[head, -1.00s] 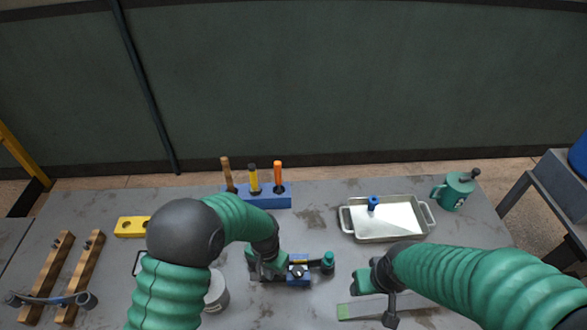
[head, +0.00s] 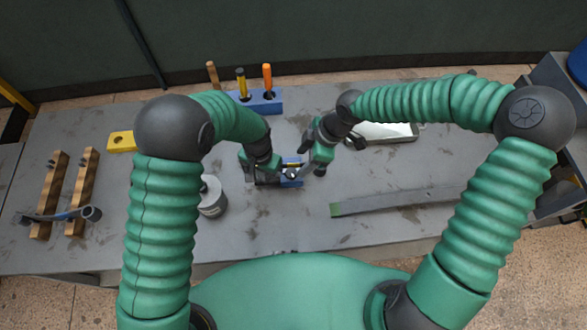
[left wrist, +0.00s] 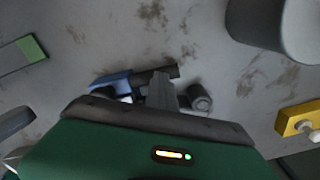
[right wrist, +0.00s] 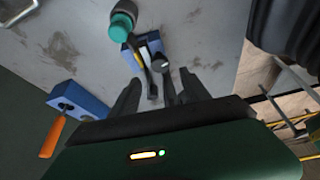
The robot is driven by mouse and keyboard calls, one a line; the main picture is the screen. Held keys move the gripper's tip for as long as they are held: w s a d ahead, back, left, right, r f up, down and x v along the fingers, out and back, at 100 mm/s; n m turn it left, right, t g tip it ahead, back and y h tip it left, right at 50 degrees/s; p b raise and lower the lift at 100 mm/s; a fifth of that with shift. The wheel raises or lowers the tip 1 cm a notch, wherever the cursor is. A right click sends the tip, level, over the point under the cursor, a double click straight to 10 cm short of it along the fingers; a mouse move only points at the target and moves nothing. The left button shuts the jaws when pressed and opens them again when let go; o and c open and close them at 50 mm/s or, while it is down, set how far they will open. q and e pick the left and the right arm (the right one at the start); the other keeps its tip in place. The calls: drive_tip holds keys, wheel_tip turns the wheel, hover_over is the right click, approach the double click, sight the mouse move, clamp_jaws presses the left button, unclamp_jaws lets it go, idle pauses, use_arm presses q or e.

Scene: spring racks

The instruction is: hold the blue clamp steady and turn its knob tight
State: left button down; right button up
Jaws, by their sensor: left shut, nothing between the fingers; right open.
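The blue clamp (head: 291,180) lies on the bench in the middle of the head view, partly covered by both grippers. The right wrist view shows its blue body (right wrist: 134,52) with a yellow stripe, a dark bar, and a teal piece with a dark end (right wrist: 121,29) beside it. I cannot tell which part is the knob. My left gripper (head: 268,172) is shut and empty, its fingers (left wrist: 160,92) low beside the clamp.
A blue tool rack (head: 262,101) stands behind the clamp. A white-topped pot (head: 212,197) is close to my left arm. A grey strip with a green end (head: 400,201) lies front right. The tray (head: 385,134) is partly behind my right arm.

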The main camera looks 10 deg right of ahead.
sight(292, 172)
drive_tip(key=x, duration=0.7)
drive_tip(key=shift+a+f, duration=0.1)
drive_tip(key=shift+f, duration=0.2)
drive_tip(key=shift+c, duration=0.2)
clamp_jaws()
